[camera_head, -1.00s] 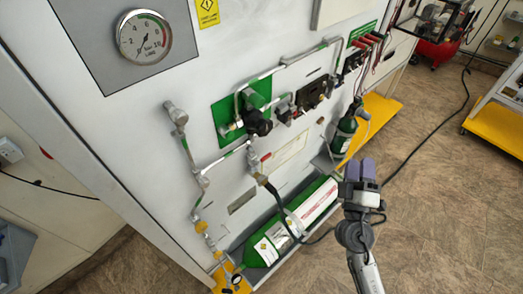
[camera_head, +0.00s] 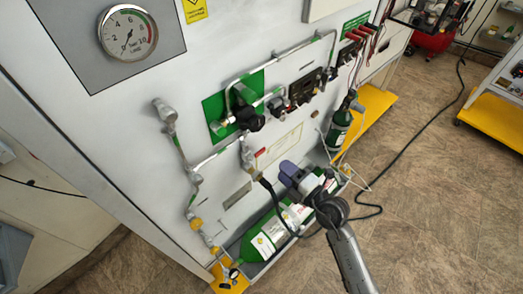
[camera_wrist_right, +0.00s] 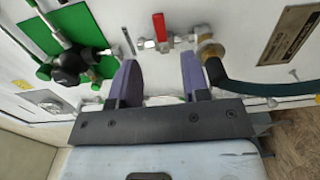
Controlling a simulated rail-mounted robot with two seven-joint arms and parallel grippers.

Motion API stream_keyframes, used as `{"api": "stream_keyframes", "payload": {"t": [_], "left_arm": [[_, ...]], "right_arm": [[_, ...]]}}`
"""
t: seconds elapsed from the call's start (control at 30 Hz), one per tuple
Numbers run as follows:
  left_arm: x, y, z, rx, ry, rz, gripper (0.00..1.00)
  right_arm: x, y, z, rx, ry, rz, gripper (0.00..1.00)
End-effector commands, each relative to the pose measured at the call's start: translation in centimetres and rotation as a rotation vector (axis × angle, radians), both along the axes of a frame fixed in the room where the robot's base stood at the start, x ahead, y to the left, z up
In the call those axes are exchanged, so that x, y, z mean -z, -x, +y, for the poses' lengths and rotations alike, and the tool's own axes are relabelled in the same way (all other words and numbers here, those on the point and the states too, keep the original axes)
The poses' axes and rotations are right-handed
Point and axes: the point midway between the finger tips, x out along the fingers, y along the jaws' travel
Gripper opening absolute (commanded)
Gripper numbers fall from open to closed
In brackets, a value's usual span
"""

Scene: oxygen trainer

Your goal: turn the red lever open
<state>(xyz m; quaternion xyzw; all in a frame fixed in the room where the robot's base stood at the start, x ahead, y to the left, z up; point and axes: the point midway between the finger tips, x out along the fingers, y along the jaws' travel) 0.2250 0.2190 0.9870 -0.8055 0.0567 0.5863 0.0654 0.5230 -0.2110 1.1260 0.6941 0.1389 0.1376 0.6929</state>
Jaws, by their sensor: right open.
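The red lever (camera_wrist_right: 159,27) sticks out from a small silver valve (camera_wrist_right: 163,43) on the white panel. In the wrist view it stands upright in the picture, across the pipe line, beyond the gap between my fingertips. In the head view it is a small red spot (camera_head: 261,153) and its pose is hard to tell. My right gripper (camera_wrist_right: 158,78) is open and empty, with its two purple fingers apart and pointing at the panel. In the head view the right gripper (camera_head: 287,172) is to the right of and a little below the lever, apart from it. My left gripper is not in view.
A black regulator (camera_wrist_right: 68,67) on a green plate sits left of the lever in the wrist view. A brass fitting (camera_wrist_right: 210,48) with a dark hose is close on the right. A green cylinder (camera_head: 262,240) lies below. A pressure gauge (camera_head: 128,35) is at the upper left.

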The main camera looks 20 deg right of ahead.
Motion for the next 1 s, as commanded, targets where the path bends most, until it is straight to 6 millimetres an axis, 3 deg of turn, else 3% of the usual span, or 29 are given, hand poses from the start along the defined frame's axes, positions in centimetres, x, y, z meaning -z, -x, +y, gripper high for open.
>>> {"api": "stream_keyframes", "payload": {"t": [0.2, 0.5, 0.7, 1.0], "left_arm": [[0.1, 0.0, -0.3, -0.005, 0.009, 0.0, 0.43], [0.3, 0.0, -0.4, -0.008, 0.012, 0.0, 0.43], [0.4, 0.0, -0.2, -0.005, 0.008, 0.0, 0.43], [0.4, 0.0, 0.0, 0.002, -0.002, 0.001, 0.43]], "right_arm": [[-0.1, -4.0, 1.6, 0.0, 0.001, -0.003, 0.43], [0.0, -7.9, 3.2, 0.001, 0.001, -0.001, 0.43], [0.0, -9.1, 3.7, 0.002, 0.001, -0.002, 0.43], [0.0, -9.4, 3.8, 0.002, 0.001, -0.002, 0.43]]}}
